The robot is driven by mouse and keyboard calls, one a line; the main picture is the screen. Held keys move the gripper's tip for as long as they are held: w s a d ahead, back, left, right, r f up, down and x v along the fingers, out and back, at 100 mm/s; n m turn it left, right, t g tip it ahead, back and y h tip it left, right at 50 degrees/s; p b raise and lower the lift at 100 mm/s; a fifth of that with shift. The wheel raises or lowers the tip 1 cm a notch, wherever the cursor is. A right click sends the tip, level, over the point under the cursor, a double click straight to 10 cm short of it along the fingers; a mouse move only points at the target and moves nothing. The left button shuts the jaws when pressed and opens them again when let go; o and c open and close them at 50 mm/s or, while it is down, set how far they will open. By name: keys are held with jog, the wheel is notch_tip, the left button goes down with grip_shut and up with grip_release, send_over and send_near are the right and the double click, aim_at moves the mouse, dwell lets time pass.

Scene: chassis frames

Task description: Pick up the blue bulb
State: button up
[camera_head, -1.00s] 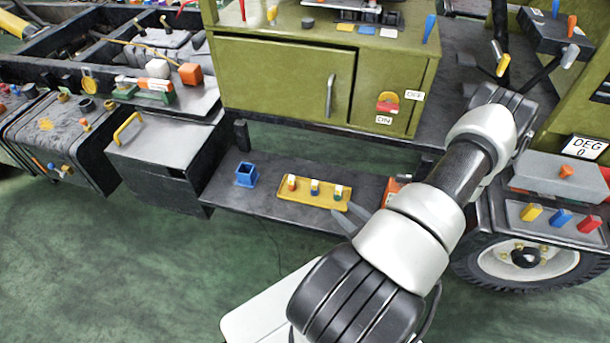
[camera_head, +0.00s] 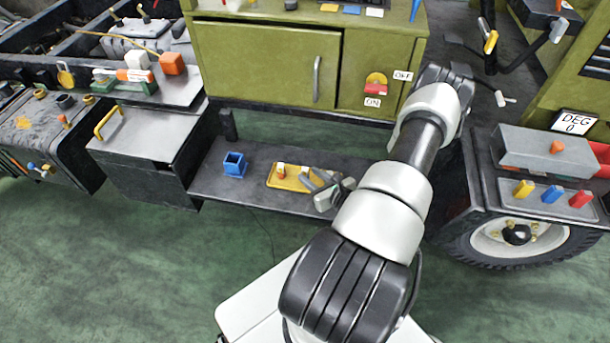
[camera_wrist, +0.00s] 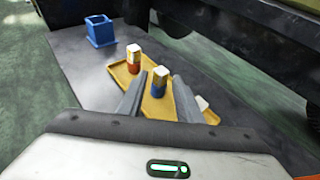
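The blue bulb (camera_wrist: 159,82), white on top with a blue base, stands on a yellow tray (camera_wrist: 122,76). In the wrist view it shows between the two fingers of my gripper (camera_wrist: 160,77). The gripper is open, with the fingers apart. I cannot tell whether they touch the bulb. A red-based bulb (camera_wrist: 133,58) stands to its left on the same tray. A third bulb (camera_wrist: 202,103) is partly hidden by the right finger. In the head view my gripper (camera_head: 315,180) covers the tray's right part and hides the blue bulb.
A blue open box (camera_head: 234,165) stands left of the tray on the dark shelf (camera_head: 215,185). A green cabinet (camera_head: 265,65) rises behind and above the shelf. A grey drawer box (camera_head: 150,135) is at the left. A wheel (camera_head: 515,235) is at the right.

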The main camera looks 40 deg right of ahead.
aim_at(307, 173)
jog(key=x, duration=0.4)
jog(key=shift+w+f+b, duration=0.1)
jog(key=shift+f+b, duration=0.05)
jog(key=shift+b, duration=0.15)
jog(key=c, duration=0.8)
